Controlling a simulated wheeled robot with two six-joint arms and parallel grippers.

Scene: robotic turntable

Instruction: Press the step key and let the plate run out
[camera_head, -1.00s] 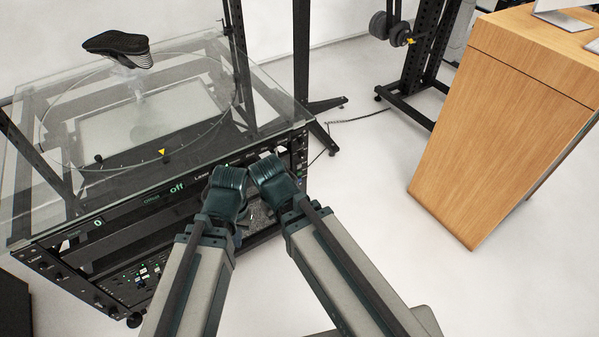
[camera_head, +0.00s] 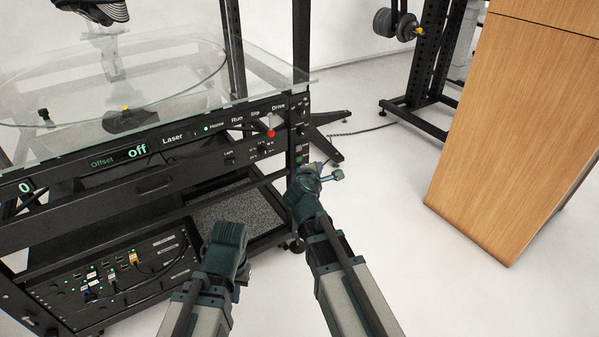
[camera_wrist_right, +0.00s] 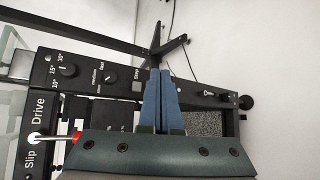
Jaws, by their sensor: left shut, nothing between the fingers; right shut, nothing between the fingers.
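The turntable's round glass plate (camera_head: 205,75) lies flat on top of the rig, with a yellow marker (camera_head: 126,107) at its front.
The front panel shows an "off" display (camera_head: 138,151), a lit green Home light (camera_head: 206,128) and a red-tipped lever (camera_head: 271,132) under Drive. A knob (camera_wrist_right: 68,70) has degree marks. A dark shoe (camera_head: 97,10) sits above the plate.

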